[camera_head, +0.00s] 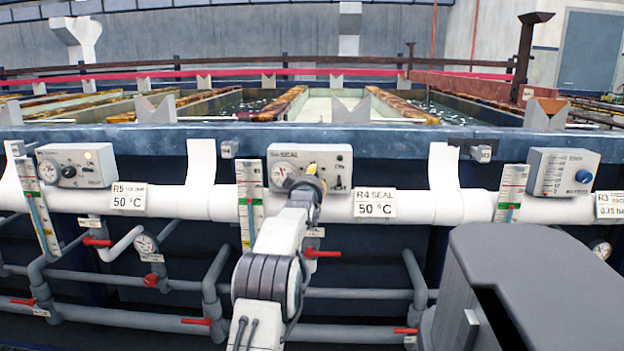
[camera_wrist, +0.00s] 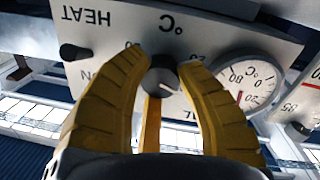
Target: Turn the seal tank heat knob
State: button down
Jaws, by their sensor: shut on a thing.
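The SEAL control box (camera_head: 275,157) is a light grey panel on the white pipe, in the middle of the head view. Its face also shows upside down in the wrist view (camera_wrist: 120,25). My gripper (camera_head: 315,184) reaches up to it from below. In the wrist view its yellow fingers (camera_wrist: 165,64) are closed around the small dark round knob (camera_wrist: 162,76) below the "°C" mark. The fingers hide part of the knob. A black lever (camera_wrist: 75,52) by the word HEAT stands apart from the fingers. A round dial gauge (camera_wrist: 243,85) sits on the knob's other side.
A similar box (camera_head: 75,165) is at left, and a box with a blue knob (camera_head: 562,172) at right. A level gauge (camera_head: 249,200) stands just left of my arm. Red valve handles (camera_head: 322,253) and grey pipes lie below. Tanks open behind the blue ledge (camera_head: 400,140).

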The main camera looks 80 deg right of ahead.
jog(key=m+p, duration=0.1)
jog(key=m, duration=0.2)
jog(key=shift+m+y+p, duration=0.3)
jog(key=shift+m+p, duration=0.35)
jog(key=shift+m, duration=1.25)
jog(key=shift+w, duration=0.1)
jog(key=c, duration=1.1)
grip_release()
jog(key=shift+f, duration=0.1)
